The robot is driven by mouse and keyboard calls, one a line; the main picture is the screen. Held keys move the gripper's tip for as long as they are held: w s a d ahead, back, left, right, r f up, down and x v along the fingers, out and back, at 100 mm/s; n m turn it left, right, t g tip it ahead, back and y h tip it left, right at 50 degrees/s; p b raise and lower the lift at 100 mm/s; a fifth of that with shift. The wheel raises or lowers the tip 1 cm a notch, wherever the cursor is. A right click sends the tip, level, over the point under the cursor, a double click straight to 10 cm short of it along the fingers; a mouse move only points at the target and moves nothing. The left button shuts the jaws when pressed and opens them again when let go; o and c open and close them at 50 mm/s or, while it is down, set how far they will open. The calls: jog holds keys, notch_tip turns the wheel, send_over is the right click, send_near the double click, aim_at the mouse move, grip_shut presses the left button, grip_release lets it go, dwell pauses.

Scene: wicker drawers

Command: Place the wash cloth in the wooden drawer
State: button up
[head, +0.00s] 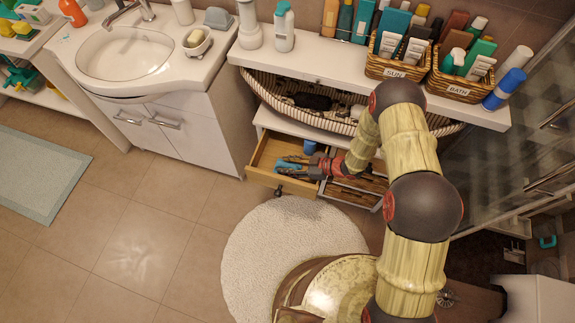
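The wooden drawer (262,160) is pulled out below the white counter, at the picture's middle. My gripper (302,169) reaches from the right down over this drawer, with its fingers at or just above the opening. A light blue thing, perhaps the wash cloth (287,164), shows in the drawer's area right by the fingers. I cannot tell whether the fingers hold it or it lies inside the drawer. A darker blue thing (310,147) is at the drawer's back. The finger gap is too small to make out.
A second open compartment (352,195) lies right of the drawer. A striped basket (262,88) sits above, under the counter (305,58) with bottles and wicker baskets (397,68). A sink cabinet (180,135) stands left. A round white rug (270,240) covers the floor in front.

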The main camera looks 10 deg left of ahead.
jog(key=shift+r, duration=0.25)
jog(key=p+v, duration=0.4)
jog(key=v, duration=0.8)
